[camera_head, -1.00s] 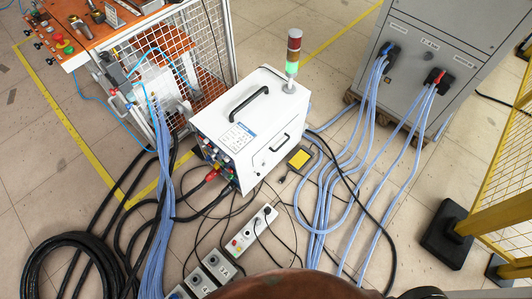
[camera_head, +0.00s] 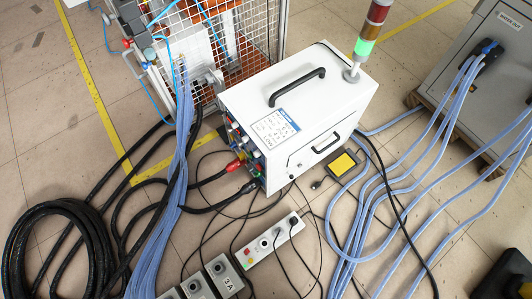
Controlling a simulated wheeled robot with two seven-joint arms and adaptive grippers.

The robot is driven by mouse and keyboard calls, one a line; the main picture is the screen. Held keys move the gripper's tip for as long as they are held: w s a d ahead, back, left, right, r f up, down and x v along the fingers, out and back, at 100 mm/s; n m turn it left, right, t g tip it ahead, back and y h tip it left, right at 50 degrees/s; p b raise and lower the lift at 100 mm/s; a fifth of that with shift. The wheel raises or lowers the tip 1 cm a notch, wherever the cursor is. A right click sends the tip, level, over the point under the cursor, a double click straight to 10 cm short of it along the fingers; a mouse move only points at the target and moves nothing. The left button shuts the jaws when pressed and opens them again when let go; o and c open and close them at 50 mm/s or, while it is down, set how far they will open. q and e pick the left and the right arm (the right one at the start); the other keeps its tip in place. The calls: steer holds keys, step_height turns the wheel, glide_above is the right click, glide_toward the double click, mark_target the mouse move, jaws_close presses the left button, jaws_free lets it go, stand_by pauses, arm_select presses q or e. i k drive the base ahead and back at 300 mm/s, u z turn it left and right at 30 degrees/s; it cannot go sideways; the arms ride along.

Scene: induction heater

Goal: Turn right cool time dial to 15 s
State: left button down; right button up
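The white induction heater box (camera_head: 340,107) stands on the floor near the middle of the view, with a black handle on top and a signal tower lit green at its far right corner. Its front panel (camera_head: 243,150) faces left and is seen at a steep angle. Small coloured knobs and connectors show on it, but the right cool time dial and its setting cannot be made out.
Blue hoses (camera_head: 165,215) and a black cable coil (camera_head: 55,250) cover the floor at left. A grey control strip (camera_head: 268,241) lies in front of the box. A yellow pedal (camera_head: 342,163) sits beside it. A grey cabinet (camera_head: 490,75) stands at right, a wire-mesh cage (camera_head: 245,30) behind.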

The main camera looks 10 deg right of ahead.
mark_target(257, 154)
steer(key=u, duration=3.15)
steer(key=i, duration=0.75)
steer(key=z, duration=2.3)
